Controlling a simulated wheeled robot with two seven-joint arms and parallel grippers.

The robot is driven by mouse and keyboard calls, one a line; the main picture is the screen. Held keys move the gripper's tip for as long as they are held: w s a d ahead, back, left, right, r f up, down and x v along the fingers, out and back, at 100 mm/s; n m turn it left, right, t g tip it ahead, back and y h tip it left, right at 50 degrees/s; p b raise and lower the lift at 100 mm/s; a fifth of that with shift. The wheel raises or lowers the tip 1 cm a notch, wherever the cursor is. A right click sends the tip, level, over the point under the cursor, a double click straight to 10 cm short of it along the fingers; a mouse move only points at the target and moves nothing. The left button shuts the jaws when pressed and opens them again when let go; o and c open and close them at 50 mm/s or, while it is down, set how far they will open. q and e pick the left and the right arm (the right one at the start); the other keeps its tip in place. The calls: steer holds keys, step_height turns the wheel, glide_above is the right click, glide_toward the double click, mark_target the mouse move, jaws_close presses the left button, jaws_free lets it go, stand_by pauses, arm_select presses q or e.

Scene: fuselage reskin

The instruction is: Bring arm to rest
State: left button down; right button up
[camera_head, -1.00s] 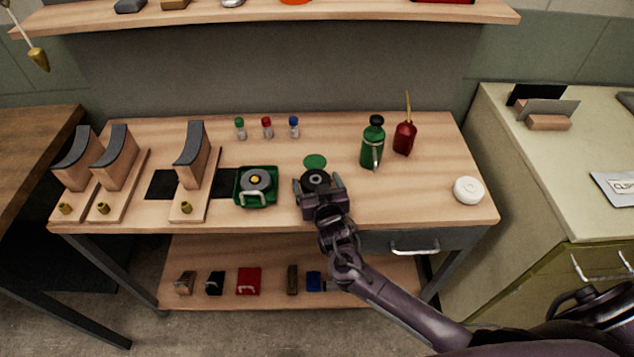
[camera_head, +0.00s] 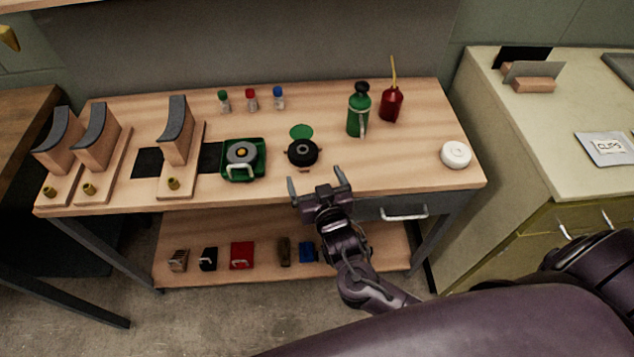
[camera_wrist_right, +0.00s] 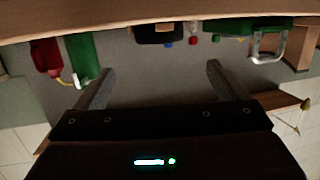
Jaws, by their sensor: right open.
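My right gripper (camera_head: 320,186) is in front of the bench's front edge in the head view, with its two fingers spread apart and nothing between them. The right wrist view shows the same open fingers (camera_wrist_right: 155,85) with empty space between them. A black round pot-like item (camera_head: 302,153) stands on the wooden bench (camera_head: 330,110) just beyond the fingers, apart from them. A green disc (camera_head: 301,132) lies behind it. My left gripper does not show.
A green tray-like device (camera_head: 243,160), a green bottle (camera_head: 359,112), a red oil can (camera_head: 391,104) and a white round item (camera_head: 456,155) stand on the bench. Curved black-topped wooden blocks (camera_head: 176,130) stand at left. A lower shelf (camera_head: 345,235) holds small items below my gripper.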

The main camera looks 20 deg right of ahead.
steer(key=shift+s+r, duration=0.2)
steer(key=shift+s, duration=0.45)
